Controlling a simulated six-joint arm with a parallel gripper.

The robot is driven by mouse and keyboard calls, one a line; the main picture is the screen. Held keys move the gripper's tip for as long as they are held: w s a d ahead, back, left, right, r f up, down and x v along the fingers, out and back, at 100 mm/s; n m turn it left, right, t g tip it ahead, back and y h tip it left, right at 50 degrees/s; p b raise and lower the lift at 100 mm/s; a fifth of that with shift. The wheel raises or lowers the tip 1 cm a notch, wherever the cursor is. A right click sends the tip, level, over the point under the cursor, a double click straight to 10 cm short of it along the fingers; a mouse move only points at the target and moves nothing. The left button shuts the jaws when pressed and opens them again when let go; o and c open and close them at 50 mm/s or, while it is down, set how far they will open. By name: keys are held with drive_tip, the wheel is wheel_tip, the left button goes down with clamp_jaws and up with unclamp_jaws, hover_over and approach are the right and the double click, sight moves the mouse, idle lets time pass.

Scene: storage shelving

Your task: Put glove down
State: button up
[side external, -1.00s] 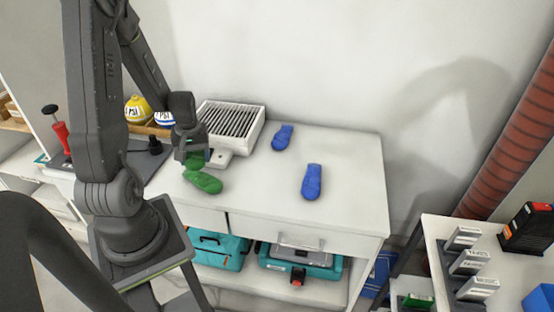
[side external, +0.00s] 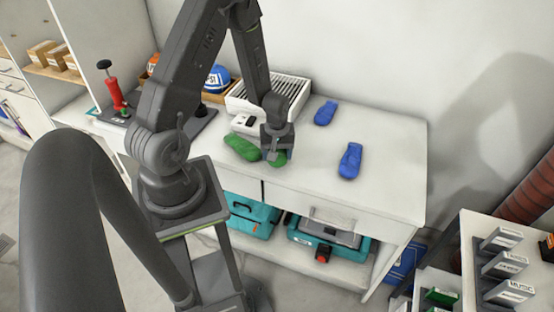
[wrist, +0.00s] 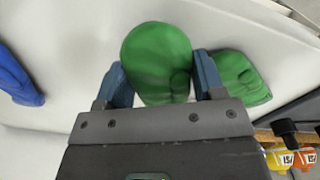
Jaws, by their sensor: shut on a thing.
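My gripper (side external: 276,153) is shut on a green glove (side external: 280,159) over the white tabletop. In the wrist view the held glove (wrist: 155,55) stands between the two fingers (wrist: 160,85). Another green glove (side external: 241,148) lies on the tabletop just left of my gripper; it also shows at the right in the wrist view (wrist: 238,78). In the side view my gripper covers part of the held glove. I cannot tell whether the held glove touches the table. Two blue gloves, one farther back (side external: 325,113) and one nearer (side external: 349,161), lie to the right.
A white slatted box (side external: 262,102) stands at the table's back, with a small white device (side external: 245,123) before it. The tabletop's right end (side external: 398,150) is clear. Teal cases (side external: 250,215) sit on the shelf below.

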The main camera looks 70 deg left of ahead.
drive_tip(key=shift+f, duration=1.5)
drive_tip(key=shift+f, duration=0.1)
drive_tip(key=o, duration=0.9)
wheel_tip(320, 180, up, 12)
drive_tip(key=shift+f, duration=0.1)
drive_tip(key=w+d+r+m+t, duration=0.1)
drive_tip(key=d+r+m, duration=0.35)
drive_tip(key=r, duration=0.45)
drive_tip(key=s+d+r+m+t, duration=0.1)
drive_tip(key=s+d+r+m, duration=0.2)
drive_tip(key=d+r, duration=0.1)
drive_tip(key=s+d+r+m+t, duration=0.2)
drive_tip(key=s+d+r+m, duration=0.1)
drive_tip(key=d+r, duration=0.2)
drive_tip(key=s+d+r+m+t, duration=0.1)
drive_tip(key=s+d+r+m, duration=0.2)
drive_tip(key=s+d+r, duration=0.1)
drive_tip(key=shift+d+r+m+t, duration=0.3)
drive_tip(key=shift+d+r, duration=0.15)
drive_tip(key=shift+r, duration=0.4)
